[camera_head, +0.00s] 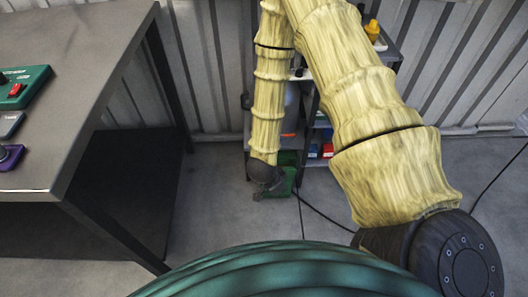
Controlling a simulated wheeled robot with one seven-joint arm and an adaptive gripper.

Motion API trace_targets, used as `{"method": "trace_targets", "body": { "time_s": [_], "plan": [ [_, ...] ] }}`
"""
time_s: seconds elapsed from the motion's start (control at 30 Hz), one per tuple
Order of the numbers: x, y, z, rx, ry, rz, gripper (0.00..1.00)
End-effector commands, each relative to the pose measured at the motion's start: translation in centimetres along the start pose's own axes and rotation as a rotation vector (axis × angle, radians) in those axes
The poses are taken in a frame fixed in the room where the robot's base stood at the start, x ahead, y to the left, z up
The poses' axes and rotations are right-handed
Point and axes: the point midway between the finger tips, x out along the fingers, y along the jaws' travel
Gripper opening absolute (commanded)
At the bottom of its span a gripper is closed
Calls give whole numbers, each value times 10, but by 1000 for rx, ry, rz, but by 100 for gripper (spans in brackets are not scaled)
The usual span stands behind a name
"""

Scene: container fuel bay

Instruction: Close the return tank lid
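I cannot make out a return tank or its lid for certain. A green box-like object (287,178) stands on the floor behind the end of my arm, and I cannot tell whether it is the tank. My arm hides part of it. The dark end of my arm with my gripper (259,195) hangs low in front of the green object's left side. The fingers are too small and dark to tell whether they are open or shut, and I cannot tell whether they touch anything.
A grey table (85,85) on the left carries a green switch box (22,86), a grey box (9,124) and a purple device (9,157). A shelf with coloured bins (315,150) stands by the corrugated wall, partly behind my arm. A black cable (325,215) crosses the floor.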

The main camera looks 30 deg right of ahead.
Motion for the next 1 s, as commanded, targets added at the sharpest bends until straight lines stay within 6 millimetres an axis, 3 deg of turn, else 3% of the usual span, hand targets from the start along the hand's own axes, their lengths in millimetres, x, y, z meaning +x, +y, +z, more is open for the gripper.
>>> {"method": "trace_targets", "body": {
  "time_s": [0.03, 0.1, 0.5, 0.8, 1.0],
  "plan": [
    [19, -8, 0, 122, 7, 14, 0],
    [30, -18, -5, 294, 19, 41, 0],
    [73, -61, -8, 1254, 21, 261, 0],
    [82, -97, 6, 1852, -13, 511, 0],
    [77, -111, 10, 2036, -24, 623, 0]
  ]
}}
